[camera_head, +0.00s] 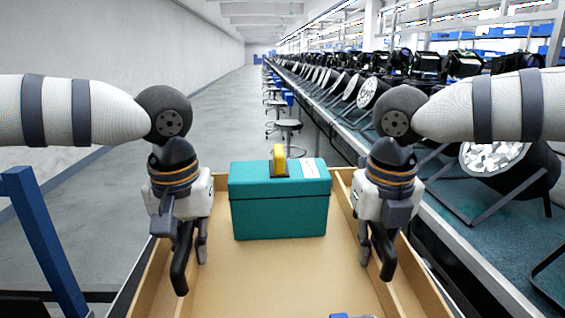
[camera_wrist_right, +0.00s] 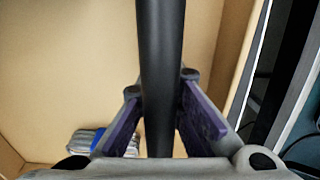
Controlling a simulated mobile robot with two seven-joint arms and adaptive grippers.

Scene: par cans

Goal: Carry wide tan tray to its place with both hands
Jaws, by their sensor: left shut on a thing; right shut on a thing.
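The wide tan tray (camera_head: 275,272) is in front of me in the head view, its far part between my two arms; its near end is cut off. A teal box (camera_head: 280,208) with a yellow handle stands in it. My left gripper (camera_head: 190,262) points down at the tray's left side and is shut. My right gripper (camera_head: 378,260) is shut at the right side. In the right wrist view, a black bar (camera_wrist_right: 160,60) lies between its purple-padded fingers, beside the tray's inside (camera_wrist_right: 65,65).
A grey and blue item (camera_wrist_right: 95,140) lies in the tray. A long bench (camera_head: 500,222) with several stage lights (camera_head: 505,165) runs close along the right. Stools (camera_head: 288,126) stand beside it further on. A blue post (camera_head: 42,240) is at left. The grey aisle floor (camera_head: 215,120) ahead is clear.

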